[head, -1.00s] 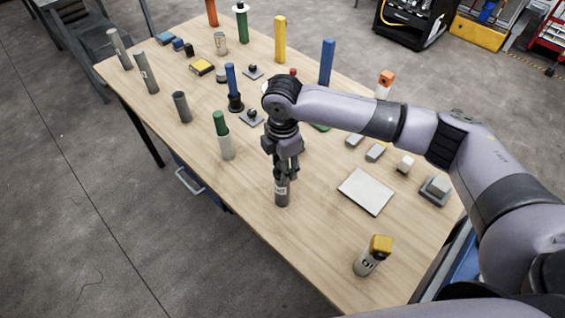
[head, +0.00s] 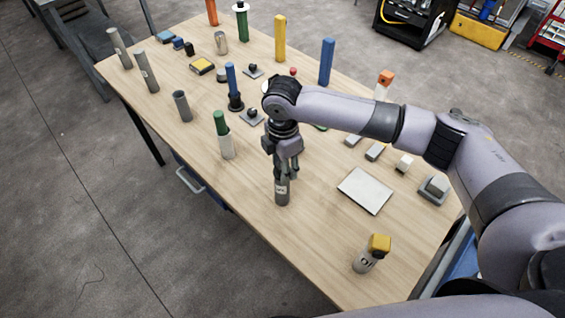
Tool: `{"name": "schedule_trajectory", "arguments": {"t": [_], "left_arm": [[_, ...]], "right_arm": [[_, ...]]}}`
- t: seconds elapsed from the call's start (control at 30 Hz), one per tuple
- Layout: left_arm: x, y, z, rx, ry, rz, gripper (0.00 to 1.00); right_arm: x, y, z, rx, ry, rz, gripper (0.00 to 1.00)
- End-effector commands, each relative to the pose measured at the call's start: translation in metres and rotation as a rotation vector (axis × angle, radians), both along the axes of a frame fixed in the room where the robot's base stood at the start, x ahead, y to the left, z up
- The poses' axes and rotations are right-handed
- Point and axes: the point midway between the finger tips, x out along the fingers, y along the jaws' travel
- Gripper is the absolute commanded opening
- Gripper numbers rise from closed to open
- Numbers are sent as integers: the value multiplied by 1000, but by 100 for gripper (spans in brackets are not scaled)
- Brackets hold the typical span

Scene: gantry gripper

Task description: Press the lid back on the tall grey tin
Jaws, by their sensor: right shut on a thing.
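A tall grey tin (head: 281,193) with a pale label stands upright near the front edge of the table, in the middle of the head view. My right gripper (head: 284,173) points straight down directly over it, fingertips at the tin's top. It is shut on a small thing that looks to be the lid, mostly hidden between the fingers. I cannot tell whether the lid is seated on the rim. My left gripper is not in view.
A green-topped white cylinder (head: 225,138) stands left of the gripper. Several other grey cylinders, including one (head: 182,106), stand at the left.

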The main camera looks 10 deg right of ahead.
Motion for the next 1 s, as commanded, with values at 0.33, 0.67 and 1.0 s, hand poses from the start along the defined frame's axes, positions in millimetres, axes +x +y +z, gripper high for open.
{"name": "schedule_trajectory", "arguments": {"t": [0.33,0.67,1.0], "left_arm": [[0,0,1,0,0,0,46],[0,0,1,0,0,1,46],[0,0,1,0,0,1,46]], "right_arm": [[0,0,0,0,-1,0,24],[0,0,0,0,-1,0,56],[0,0,0,0,-1,0,65]]}}
